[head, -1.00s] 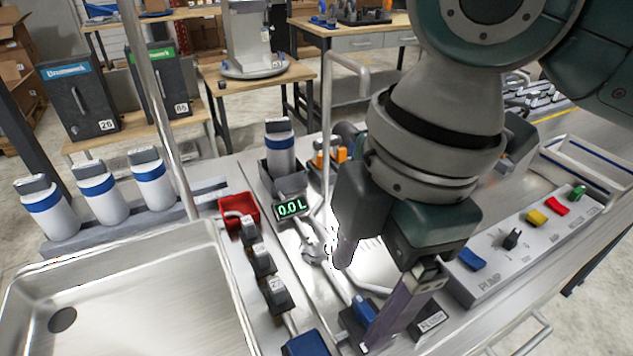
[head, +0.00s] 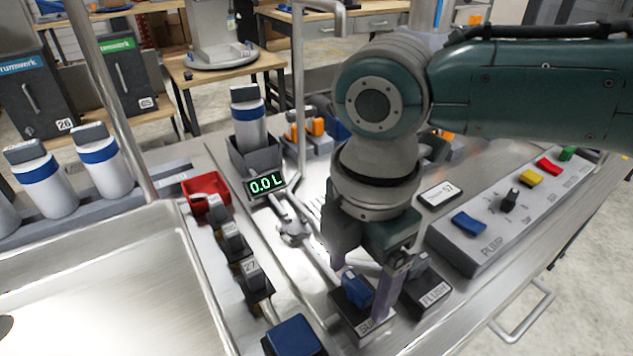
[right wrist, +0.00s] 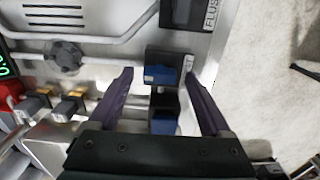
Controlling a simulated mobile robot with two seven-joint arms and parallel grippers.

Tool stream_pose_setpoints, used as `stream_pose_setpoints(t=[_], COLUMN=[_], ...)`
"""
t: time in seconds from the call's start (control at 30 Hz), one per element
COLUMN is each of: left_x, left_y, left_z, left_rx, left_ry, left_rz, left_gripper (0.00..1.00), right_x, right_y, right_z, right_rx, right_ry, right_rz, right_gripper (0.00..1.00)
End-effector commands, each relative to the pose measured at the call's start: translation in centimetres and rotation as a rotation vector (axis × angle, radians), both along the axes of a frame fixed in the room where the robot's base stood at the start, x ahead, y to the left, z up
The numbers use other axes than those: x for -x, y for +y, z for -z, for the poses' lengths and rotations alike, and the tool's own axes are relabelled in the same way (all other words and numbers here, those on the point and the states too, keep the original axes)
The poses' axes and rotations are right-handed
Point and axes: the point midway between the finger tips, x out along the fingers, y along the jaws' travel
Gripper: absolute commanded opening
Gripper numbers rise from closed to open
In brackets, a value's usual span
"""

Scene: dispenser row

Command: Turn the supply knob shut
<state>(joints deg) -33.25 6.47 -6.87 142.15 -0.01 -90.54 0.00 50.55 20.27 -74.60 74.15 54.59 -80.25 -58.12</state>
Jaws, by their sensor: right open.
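The supply knob (head: 357,287) is a blue handle on a dark block whose label partly shows "SU". It also shows in the right wrist view (right wrist: 160,75). My right gripper (head: 362,290) is open above the block, one finger on each side of the knob in the head view. In the right wrist view the blue handle lies between the two purple fingertips (right wrist: 159,74), with gaps on both sides. I cannot tell how far the fingertips reach down beside it. My left gripper is not in view.
A block labelled FLUSH (head: 428,290) stands just right of the supply block. A blue-topped part (head: 292,336) is at its front left. The pump panel (head: 480,240) lies to the right, the display reading 0.0 L (head: 265,187) and red bin (head: 207,192) to the left.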

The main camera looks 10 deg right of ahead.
Motion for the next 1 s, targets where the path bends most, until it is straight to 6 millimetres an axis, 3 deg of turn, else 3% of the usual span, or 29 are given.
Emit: stream_pose_setpoints(t=[0.3, 1.0], left_x=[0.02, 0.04], left_y=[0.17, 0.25], left_z=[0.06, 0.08], left_rx=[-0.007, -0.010], left_ry=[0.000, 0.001], left_rz=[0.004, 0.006], left_gripper=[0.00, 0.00], right_x=[0.03, 0.04], right_y=[-0.01, -0.01], right_z=[0.41, 0.36], right_rx=[0.001, 0.000], right_ry=[0.000, 0.001], right_rz=[0.000, 0.000], right_gripper=[0.82, 0.04])
